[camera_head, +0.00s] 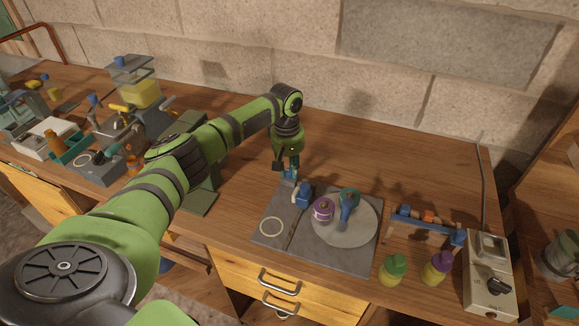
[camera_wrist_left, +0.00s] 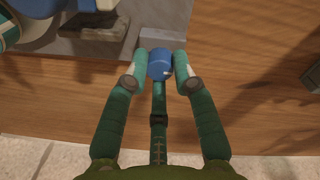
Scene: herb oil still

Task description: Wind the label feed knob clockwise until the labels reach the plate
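The blue label feed knob (camera_wrist_left: 160,63) is a short cylinder with a small pale mark, between the fingertips of my left gripper (camera_wrist_left: 160,70) in the wrist view. The teal fingertips meet its left and right sides with no clear gap. In the head view my left gripper (camera_head: 289,176) points down at the back edge of the grey labelling base (camera_head: 267,240), and its fingers largely hide the knob. A blue block (camera_head: 304,194) stands just in front of the gripper. The labels cannot be made out clearly. My right gripper is out of view.
A purple jar (camera_head: 323,210) and a teal-and-blue piece (camera_head: 348,203) stand on the round pale plate (camera_head: 345,238). Green-capped (camera_head: 393,269) and purple-capped (camera_head: 436,268) bottles and a switch box (camera_head: 490,280) are to the right. The table behind the base is clear.

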